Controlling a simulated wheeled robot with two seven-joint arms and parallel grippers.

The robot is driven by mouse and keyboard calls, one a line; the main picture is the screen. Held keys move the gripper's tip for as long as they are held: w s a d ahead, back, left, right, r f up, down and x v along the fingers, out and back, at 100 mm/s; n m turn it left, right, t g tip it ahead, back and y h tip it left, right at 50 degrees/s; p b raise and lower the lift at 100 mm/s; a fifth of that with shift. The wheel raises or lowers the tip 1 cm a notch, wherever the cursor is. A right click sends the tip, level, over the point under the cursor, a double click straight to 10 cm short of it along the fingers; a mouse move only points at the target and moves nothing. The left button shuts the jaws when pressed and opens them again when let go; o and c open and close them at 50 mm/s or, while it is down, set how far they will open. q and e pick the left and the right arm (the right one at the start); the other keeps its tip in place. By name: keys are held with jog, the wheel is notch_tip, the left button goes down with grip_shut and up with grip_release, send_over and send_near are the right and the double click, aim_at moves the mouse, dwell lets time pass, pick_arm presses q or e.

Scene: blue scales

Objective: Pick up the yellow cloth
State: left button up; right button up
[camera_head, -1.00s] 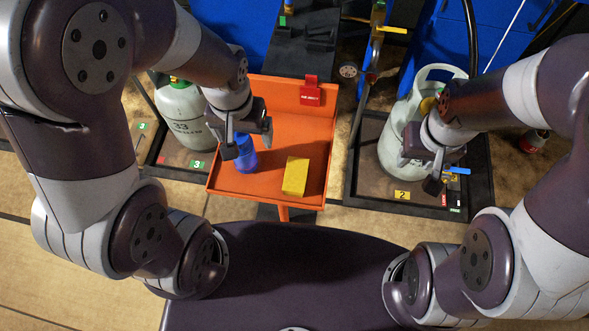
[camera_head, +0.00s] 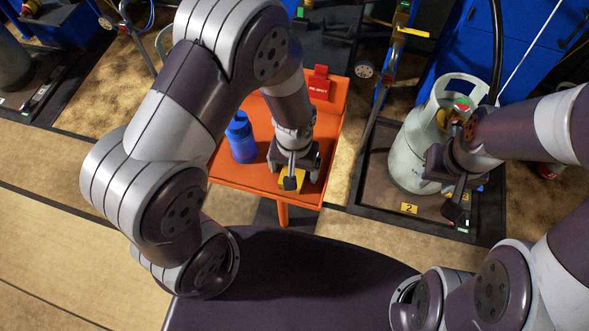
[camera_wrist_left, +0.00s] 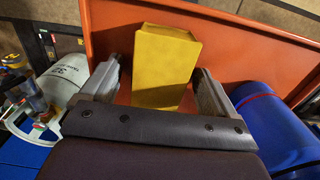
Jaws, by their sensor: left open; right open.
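The yellow cloth, a folded block-like shape, lies on the orange tray (camera_head: 237,176). In the head view the cloth (camera_head: 292,181) is mostly hidden under my left gripper (camera_head: 298,178). In the left wrist view the cloth (camera_wrist_left: 165,66) shows between the two open fingers of the left gripper (camera_wrist_left: 160,88), with a gap to at least the left finger. I cannot tell how far the fingertips are above the tray. My right gripper (camera_head: 455,200) is open and empty, in front of a grey gas cylinder.
A blue bottle (camera_head: 241,140) stands on the tray left of the left gripper; it also shows in the left wrist view (camera_wrist_left: 272,122). A red tag (camera_head: 318,84) is at the tray's back edge. The grey cylinder (camera_head: 404,150) stands right of the tray.

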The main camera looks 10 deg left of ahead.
pick_arm(q)
jog(key=shift+r, duration=0.1)
jog(key=c, duration=1.1)
jog(key=shift+o, duration=0.2)
